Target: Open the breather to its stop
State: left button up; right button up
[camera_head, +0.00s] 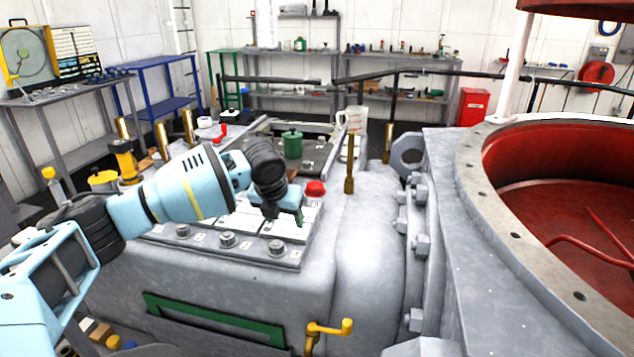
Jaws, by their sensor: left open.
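My left arm comes in from the left, and its dark left gripper (284,212) is open, low over the bolted plate on the grey casing. A red cap (315,188) on a pale body stands just right of the gripper. A green lidded pot (292,144) stands behind the gripper. A yellow crank handle (328,328) sticks out at the casing's lower front. I cannot tell for certain which fitting is the breather. The fingertips are small and partly hidden by the wrist; I see nothing held. My right gripper is out of view.
Brass posts (349,165) stand upright on the casing. A yellow fitting (124,160) stands behind my forearm. A large flanged opening with a red interior (545,205) fills the right. Benches line the back wall.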

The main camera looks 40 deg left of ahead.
aim_at(314, 188)
jog(key=i+j, duration=0.65)
jog(key=i, duration=0.15)
